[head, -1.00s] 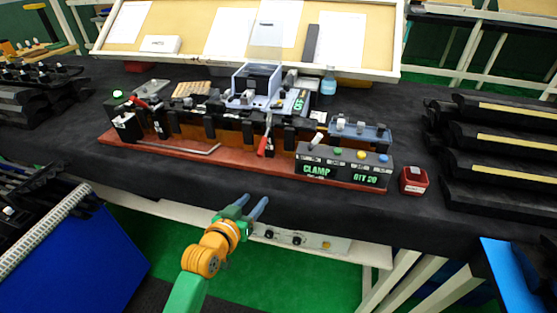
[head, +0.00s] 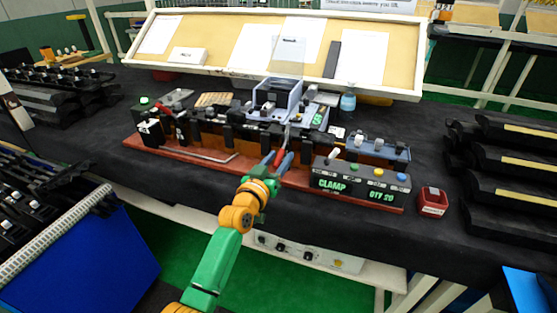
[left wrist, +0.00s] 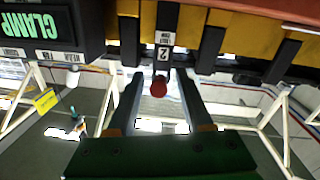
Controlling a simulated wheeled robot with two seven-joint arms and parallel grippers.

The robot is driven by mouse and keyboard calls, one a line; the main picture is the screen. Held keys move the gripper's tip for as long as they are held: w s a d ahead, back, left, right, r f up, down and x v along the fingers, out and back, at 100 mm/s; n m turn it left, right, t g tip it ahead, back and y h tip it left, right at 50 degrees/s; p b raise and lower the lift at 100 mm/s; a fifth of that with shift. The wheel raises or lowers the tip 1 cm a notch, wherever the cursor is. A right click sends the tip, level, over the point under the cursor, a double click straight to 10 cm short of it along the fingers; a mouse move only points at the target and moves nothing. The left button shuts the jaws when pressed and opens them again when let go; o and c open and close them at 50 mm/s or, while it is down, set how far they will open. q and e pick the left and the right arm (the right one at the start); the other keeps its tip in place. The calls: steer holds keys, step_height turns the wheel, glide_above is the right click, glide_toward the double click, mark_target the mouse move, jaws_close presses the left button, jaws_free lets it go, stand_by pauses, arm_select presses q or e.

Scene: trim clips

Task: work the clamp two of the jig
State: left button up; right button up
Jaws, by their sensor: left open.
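The jig's red base (head: 225,166) lies along the front of the dark table. Clamp two has a red-tipped handle (head: 279,156) at the jig's front middle. In the left wrist view the red knob (left wrist: 158,87) shows below a label with the number 2 (left wrist: 163,54). My left gripper (head: 279,161) is at this handle, open. In the left wrist view its fingers (left wrist: 158,80) stand on either side of the knob, with gaps visible. The control box (head: 358,187) reads CLAMP and QTY 20. My right gripper is out of view.
A small red box (head: 433,201) stands right of the jig. Black racks (head: 515,165) fill the table's right side. A blue bin (head: 85,255) is at the lower left. A sloped board with papers (head: 265,45) stands behind. The table front right of the jig is fairly clear.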

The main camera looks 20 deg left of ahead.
arm_select(q)
jaws_close()
stand_by(1.4)
